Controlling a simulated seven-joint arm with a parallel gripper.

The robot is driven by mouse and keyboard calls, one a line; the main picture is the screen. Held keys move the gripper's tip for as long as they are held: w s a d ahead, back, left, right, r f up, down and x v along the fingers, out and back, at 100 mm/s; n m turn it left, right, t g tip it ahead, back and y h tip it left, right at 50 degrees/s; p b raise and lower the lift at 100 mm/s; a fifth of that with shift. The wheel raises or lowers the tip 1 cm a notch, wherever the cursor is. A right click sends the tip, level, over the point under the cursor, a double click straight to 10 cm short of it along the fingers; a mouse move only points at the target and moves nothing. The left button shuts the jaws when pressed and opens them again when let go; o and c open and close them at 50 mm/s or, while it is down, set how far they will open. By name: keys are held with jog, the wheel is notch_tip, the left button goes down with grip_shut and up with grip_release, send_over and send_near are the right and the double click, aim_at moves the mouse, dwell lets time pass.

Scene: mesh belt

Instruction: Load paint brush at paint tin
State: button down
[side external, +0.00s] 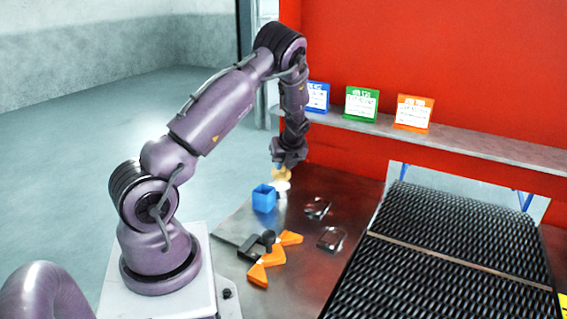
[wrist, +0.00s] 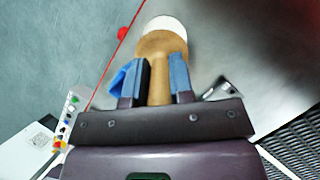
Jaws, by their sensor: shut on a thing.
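My gripper (side external: 288,158) points down above the metal table, near its far left part. In the wrist view my gripper (wrist: 161,72) is shut on the tan handle of the paint brush (wrist: 160,46), one finger on each side. The brush also shows as a small tan shape (side external: 281,174) under my gripper in the side view. A white rounded shape (wrist: 166,25) lies at the brush's far end and also shows just below the tan part (side external: 281,187). I cannot tell whether this white is bristles or the paint tin.
A blue open box (side external: 263,198) stands close left of the brush. Orange wedge-shaped pieces (side external: 267,266) and a black part (side external: 256,246) lie nearer. Two clear-looking items (side external: 330,239) lie right. The mesh belt (side external: 440,245) is at right; a shelf (side external: 470,144) with cards runs behind.

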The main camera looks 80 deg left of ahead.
jog(key=shift+d, duration=0.1)
jog(key=shift+r, duration=3.5)
jog(key=w+d, duration=0.5)
jog(key=d, duration=0.4)
jog(key=w+d, duration=0.6)
jog(key=d, duration=0.4)
jog(key=s+d+r+n+g+h, duration=0.1)
jog(key=s+d+n+g+h, duration=0.1)
jog(key=d+n, duration=0.7)
jog(key=s+d+r+n+g+h, duration=0.1)
jog(key=s+d+n+h, duration=0.3)
jog(key=d+n, duration=0.5)
jog(key=shift+d+r+g+h, duration=0.25)
jog(key=shift+d+g+h, duration=0.3)
jog(key=shift+g, duration=0.15)
